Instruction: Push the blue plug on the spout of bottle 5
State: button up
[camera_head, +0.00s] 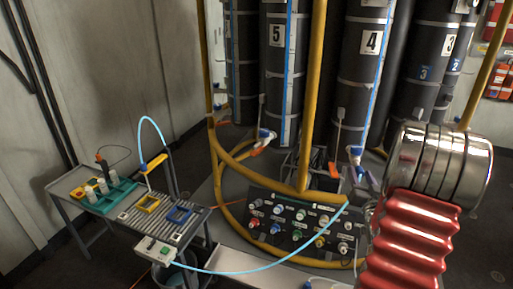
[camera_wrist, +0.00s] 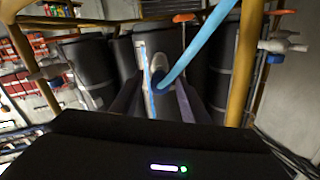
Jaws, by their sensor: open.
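Bottle 5 (camera_head: 277,70) is a tall black cylinder with a white label, standing upright at the back in the head view. Near its foot is a white spout (camera_head: 267,137) with blue on it and an orange part beside it. I cannot tell whether that blue is the plug. A dark blue ring-like piece (camera_wrist: 160,92) and a pale rounded part show between or beyond the fingers. I cannot tell if they touch. A light blue hose (camera_wrist: 200,45) crosses there.
Bottle 4 (camera_head: 368,75) stands to the right of bottle 5. Yellow posts (camera_head: 313,90) rise before the bottles, with a panel of coloured connectors (camera_head: 300,224) below. A side table (camera_head: 165,216) with trays stands left. A light blue hose (camera_head: 250,270) loops low across the front.

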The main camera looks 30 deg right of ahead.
aim_at(361, 175)
jog(key=shift+c, duration=0.2)
grip_shut()
dwell(0.4)
jog(key=shift+s+a, duration=0.35)
jog(key=shift+s, duration=0.2)
jog(key=shift+s+a, duration=0.2)
jog(key=shift+s, duration=0.05)
jog(key=shift+s+a, duration=0.15)
jog(key=shift+s, duration=0.15)
jog(key=shift+s+a, duration=0.2)
jog(key=shift+s, duration=0.1)
jog(key=shift+s+a, duration=0.2)
jog(key=shift+s, duration=0.1)
jog(key=shift+v, duration=1)
